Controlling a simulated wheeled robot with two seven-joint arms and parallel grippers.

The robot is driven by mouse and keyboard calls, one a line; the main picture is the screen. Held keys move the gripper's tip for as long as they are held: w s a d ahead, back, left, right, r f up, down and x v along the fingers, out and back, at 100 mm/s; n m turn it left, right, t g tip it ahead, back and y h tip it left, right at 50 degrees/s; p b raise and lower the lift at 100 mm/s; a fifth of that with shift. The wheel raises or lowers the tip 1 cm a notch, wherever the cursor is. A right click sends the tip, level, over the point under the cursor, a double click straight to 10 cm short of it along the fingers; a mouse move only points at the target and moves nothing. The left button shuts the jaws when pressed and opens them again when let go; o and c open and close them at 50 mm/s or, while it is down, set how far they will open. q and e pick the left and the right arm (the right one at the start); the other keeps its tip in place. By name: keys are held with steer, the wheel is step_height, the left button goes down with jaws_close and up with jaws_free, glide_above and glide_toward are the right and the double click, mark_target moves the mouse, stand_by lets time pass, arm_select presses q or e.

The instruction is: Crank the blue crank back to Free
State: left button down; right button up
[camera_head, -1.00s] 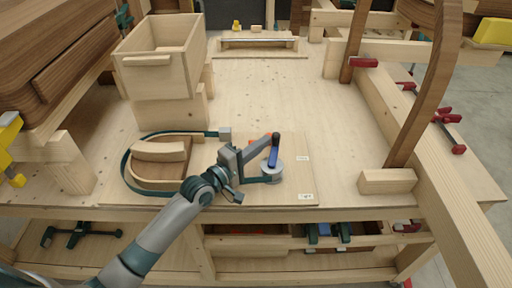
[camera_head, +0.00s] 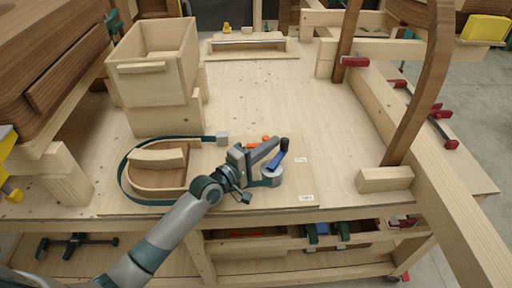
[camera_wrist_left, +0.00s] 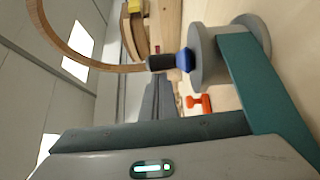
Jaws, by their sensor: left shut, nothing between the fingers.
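The blue crank (camera_head: 276,161) sits on a grey drum (camera_head: 271,176) at the right end of the teal band (camera_head: 124,180). Its dark knob (camera_head: 284,144) points up and slightly right. In the left wrist view the black knob (camera_wrist_left: 161,62) and blue arm (camera_wrist_left: 184,60) stick out from the grey drum (camera_wrist_left: 207,62). My left gripper (camera_head: 276,143) is shut and empty, its fingertips close beside the knob on its left. Whether they touch is unclear. Two small white labels (camera_head: 301,160) (camera_head: 306,197) lie right of the drum, too small to read. My right gripper is not in view.
The band loops around a curved wooden form (camera_head: 158,179) on a thin board. An orange clamp-like item (camera_wrist_left: 199,103) lies behind the drum. A wooden box (camera_head: 152,78) stands back left; a wooden block with a curved leg (camera_head: 385,179) stands right. The table's middle is clear.

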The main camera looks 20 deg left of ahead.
arm_select(q)
steer(key=shift+w+d, duration=0.1)
steer(key=shift+d, duration=0.45)
steer(key=shift+d+p, duration=0.1)
steer(key=shift+p, duration=0.2)
stand_by(0.3)
stand_by(0.9)
steer(key=shift+s+a+f, duration=0.1)
steer(key=shift+s+a, duration=0.25)
steer(key=shift+s, duration=0.25)
steer(key=b+v, duration=0.4)
steer(key=v, duration=1)
steer(key=shift+s+a+b, duration=0.2)
steer(key=shift+s+b, duration=0.05)
steer(key=shift+b, duration=0.05)
steer(key=shift+s+a, duration=0.35)
steer(key=shift+s, duration=0.25)
